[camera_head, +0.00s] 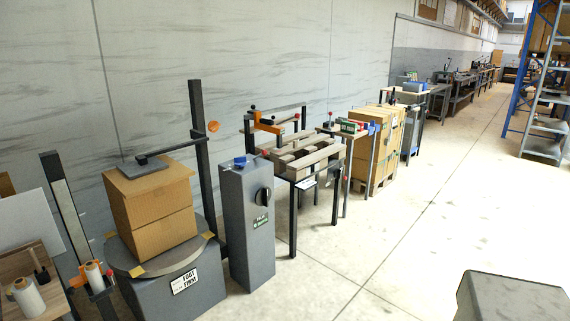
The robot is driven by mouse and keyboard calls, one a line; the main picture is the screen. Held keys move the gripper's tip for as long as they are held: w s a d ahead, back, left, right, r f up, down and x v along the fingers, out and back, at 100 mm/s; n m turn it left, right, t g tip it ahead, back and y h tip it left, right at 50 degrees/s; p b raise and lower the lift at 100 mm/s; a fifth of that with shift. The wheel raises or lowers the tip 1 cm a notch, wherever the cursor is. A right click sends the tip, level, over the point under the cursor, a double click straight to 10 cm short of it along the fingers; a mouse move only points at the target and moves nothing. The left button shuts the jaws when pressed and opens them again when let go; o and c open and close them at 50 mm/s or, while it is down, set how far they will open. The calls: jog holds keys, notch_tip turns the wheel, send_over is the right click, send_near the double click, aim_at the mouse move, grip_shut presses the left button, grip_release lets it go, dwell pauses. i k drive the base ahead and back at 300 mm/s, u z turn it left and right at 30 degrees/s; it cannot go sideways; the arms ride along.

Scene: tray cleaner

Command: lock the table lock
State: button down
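I cannot tell for certain which part is the table lock. A dark-framed table (293,215) with slatted wooden pieces on top stands in the middle, by the wall. An orange bracket (264,125) with dark knobs shows at its back left. A small white label (305,183) is on its front. A smaller stand with a green and red device (350,127) is just behind it to the right. Whether any lock is open or shut is too small to see. My gripper is not in view.
A grey cabinet (247,240) with a black dial stands left of the table. A turntable wrapper (170,262) bears stacked cardboard boxes (152,205) at left. More boxes (384,155) stand on a pallet beyond. Open floor (420,220) lies to the right.

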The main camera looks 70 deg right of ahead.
aim_at(264, 152)
jog(key=z, duration=0.4)
jog(key=k, duration=1.05)
jog(key=z, duration=0.75)
jog(key=i, duration=1.8)
